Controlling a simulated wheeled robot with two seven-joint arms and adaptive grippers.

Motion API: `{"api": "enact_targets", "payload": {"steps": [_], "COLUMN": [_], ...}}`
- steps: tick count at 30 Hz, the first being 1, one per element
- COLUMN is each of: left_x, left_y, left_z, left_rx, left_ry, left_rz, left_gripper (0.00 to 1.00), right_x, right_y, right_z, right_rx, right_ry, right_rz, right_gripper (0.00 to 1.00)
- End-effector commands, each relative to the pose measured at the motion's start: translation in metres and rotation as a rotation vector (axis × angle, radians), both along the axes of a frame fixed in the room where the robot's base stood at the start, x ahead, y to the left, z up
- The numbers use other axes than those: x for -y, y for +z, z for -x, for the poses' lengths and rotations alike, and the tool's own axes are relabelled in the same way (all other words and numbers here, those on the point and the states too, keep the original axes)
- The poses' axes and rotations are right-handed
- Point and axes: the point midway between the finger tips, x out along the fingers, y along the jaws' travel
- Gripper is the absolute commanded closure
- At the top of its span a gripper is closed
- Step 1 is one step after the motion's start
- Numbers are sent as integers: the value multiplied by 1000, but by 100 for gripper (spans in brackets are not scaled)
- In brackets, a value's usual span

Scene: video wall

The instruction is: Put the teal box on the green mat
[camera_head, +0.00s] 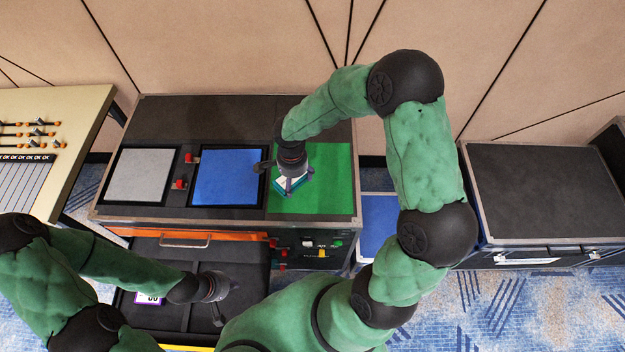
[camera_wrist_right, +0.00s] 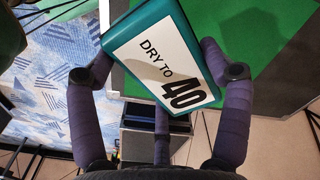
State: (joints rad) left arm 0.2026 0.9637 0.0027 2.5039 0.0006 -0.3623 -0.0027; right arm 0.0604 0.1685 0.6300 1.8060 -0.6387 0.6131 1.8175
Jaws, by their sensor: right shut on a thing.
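The teal box (camera_head: 306,176) is partly hidden under my right gripper (camera_head: 291,184), over the green mat (camera_head: 334,192) on top of the dark cabinet. In the right wrist view the teal box (camera_wrist_right: 165,55) has a white label reading "DRY TO 40". My right gripper (camera_wrist_right: 158,85) is shut on it, with fingers at both sides. The green mat (camera_wrist_right: 245,35) shows behind it. I cannot tell whether the box touches the mat. My left gripper (camera_head: 222,302) is over the dark open drawer, its fingers spread and empty.
A blue mat (camera_head: 228,178) and a grey mat (camera_head: 140,176) lie left of the green mat, with small red pieces (camera_head: 180,185) between them. A purple-edged labelled box (camera_head: 150,298) lies in the drawer. A dark case (camera_head: 550,190) stands at right, and a console (camera_head: 50,130) at left.

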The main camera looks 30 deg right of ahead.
Motion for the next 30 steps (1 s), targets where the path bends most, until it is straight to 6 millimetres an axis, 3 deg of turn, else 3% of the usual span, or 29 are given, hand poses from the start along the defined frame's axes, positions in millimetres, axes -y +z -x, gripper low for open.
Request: {"api": "enact_targets", "payload": {"steps": [3, 12, 20, 27, 30], "left_x": [0, 0, 0, 0, 0], "left_y": [-2, -8, -10, -17, -17], "left_z": [0, 0, -1, 0, 0], "left_rx": [1, 1, 1, 1, 1], "left_ry": [0, 0, 0, 0, 0], "left_rz": [0, 0, 0, 0, 0], "left_gripper": [100, 100, 100, 100, 100], "right_x": [26, 60, 71, 73, 73], "right_y": [-12, -56, -68, -100, -101], "right_z": [-3, -8, -10, -10, -11], "right_rx": [-1, -1, -1, -2, 1], "right_ry": [-5, -2, 0, 1, 0], "right_rz": [0, 0, 0, -1, 0], "right_gripper": [60, 60, 60, 60, 60]}}
